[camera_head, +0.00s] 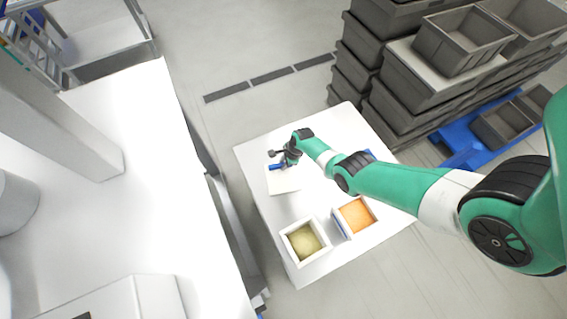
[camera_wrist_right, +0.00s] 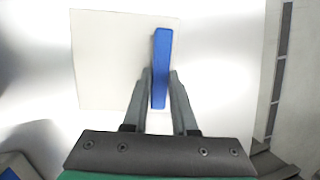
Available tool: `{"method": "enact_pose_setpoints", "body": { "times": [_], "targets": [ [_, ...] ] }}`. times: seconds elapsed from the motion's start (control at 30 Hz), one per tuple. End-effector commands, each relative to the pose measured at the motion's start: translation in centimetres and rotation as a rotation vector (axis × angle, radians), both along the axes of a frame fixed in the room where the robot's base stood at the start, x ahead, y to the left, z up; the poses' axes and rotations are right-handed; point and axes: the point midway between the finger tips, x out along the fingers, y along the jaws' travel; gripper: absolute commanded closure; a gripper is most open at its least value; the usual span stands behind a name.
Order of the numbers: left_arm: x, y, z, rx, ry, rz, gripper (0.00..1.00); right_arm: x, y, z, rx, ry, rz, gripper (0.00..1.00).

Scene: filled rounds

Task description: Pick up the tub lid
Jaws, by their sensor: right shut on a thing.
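The tub lid (camera_head: 284,182) is a flat, cream-white square with a raised blue bar handle, on or close above the white table. In the right wrist view the lid (camera_wrist_right: 105,62) lies flat beyond the fingers, with the blue handle (camera_wrist_right: 161,62) standing out from it. My right gripper (camera_head: 287,162) is at the lid's handle; in the right wrist view its fingers (camera_wrist_right: 160,88) are on either side of the bar and shut on it. I cannot tell whether the lid touches the table. My left gripper is not in view.
Two open square tubs stand near the table's front edge, one with yellow-green filling (camera_head: 304,241), one with orange filling (camera_head: 355,215). A blue thing (camera_head: 369,153) shows partly behind my right arm. Stacked grey crates (camera_head: 400,85) stand beyond the table (camera_head: 260,205).

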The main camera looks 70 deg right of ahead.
Motion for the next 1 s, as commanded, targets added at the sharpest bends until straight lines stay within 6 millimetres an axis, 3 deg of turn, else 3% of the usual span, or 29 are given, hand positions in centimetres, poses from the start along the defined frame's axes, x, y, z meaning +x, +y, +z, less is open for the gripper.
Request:
{"method": "enact_pose_setpoints", "body": {
  "times": [0.23,0.53,0.6,0.8,1.0],
  "targets": [
    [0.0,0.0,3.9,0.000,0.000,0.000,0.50,0.0,0.0,3.9,0.000,0.000,0.000,1.00],
    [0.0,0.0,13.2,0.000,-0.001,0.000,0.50,-3.5,3.7,10.3,0.001,0.002,0.000,1.00],
    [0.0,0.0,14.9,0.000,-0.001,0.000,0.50,-5.0,5.4,11.0,0.003,0.004,0.003,1.00],
    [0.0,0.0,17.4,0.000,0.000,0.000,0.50,-8.2,8.8,12.4,0.001,0.001,0.001,1.00],
    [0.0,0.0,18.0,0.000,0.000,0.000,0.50,-9.4,10.2,12.8,0.000,-0.001,0.001,1.00]
  ]
}}
